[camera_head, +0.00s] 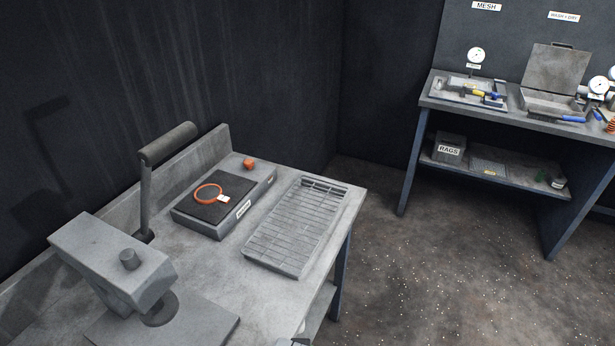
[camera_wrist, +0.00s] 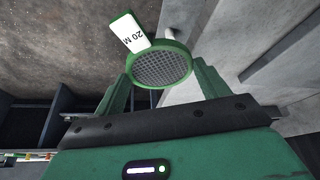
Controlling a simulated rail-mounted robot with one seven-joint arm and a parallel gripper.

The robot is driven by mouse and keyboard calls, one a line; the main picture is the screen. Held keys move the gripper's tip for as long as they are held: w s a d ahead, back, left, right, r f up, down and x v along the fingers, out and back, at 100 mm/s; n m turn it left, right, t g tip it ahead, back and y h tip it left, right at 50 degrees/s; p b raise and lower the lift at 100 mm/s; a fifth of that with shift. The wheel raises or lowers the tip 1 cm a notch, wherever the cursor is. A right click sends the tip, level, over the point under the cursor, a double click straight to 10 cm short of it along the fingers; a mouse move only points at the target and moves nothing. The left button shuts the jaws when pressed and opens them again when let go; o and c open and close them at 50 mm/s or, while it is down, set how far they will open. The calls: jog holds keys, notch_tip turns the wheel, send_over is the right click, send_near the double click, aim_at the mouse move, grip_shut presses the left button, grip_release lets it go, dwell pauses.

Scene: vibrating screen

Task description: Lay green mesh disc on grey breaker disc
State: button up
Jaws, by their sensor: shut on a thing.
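The green mesh disc (camera_wrist: 160,70) shows in the wrist view, a round grey mesh in a green rim with a white tag marked "20 M" (camera_wrist: 132,35). My gripper (camera_wrist: 162,77) is shut on it, with one green finger at each side of the rim. The disc is up off any surface that I can make out. I cannot pick out the grey breaker disc in either view. My gripper is not clearly visible in the head view.
On the near bench (camera_head: 205,270) are a grey lever press (camera_head: 115,262), a slotted grey tray (camera_head: 295,228), and a box with a dark top (camera_head: 215,212) bearing an orange ring (camera_head: 208,194). An orange piece (camera_head: 249,164) lies behind. A second bench (camera_head: 510,115) stands across the floor.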

jog(key=shift+s+d+f, duration=0.45)
jog(key=shift+d+f, duration=0.2)
jog(key=shift+f, duration=0.15)
notch_tip(320, 180, up, 28)
jog(key=s+p, duration=0.2)
jog(key=p, duration=3.6)
jog(key=shift+a+r, duration=0.15)
